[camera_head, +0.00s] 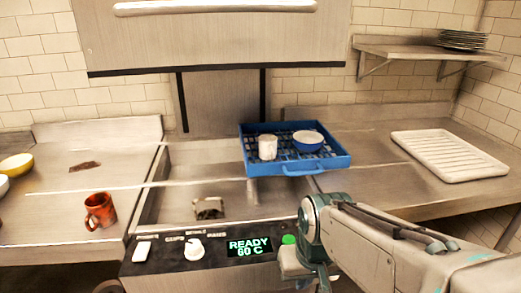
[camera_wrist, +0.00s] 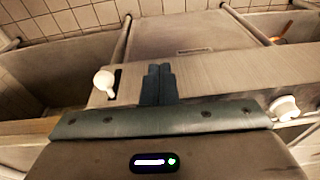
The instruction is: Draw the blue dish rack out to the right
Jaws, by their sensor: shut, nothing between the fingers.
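The blue dish rack (camera_head: 338,161) stands across the right edge of the steel machine and the start of the right counter. A handle (camera_head: 304,172) sticks out from its front wall. A white cup (camera_head: 267,147) and a blue bowl, white inside, (camera_head: 308,142) stand in it. My gripper shows in the wrist view (camera_wrist: 159,72), its two dark fingers together with nothing between them. In the head view my arm comes in from the lower right and ends in front of the machine, below and apart from the rack. My fingertips are hidden there.
The control panel (camera_head: 208,250) has a white knob and a display reading READY 60 C. A raised hood (camera_head: 205,35) hangs above. A white ribbed tray (camera_head: 448,155) lies on the right counter (camera_head: 385,180); bare counter separates it from the rack. An orange mug (camera_head: 100,210) stands left.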

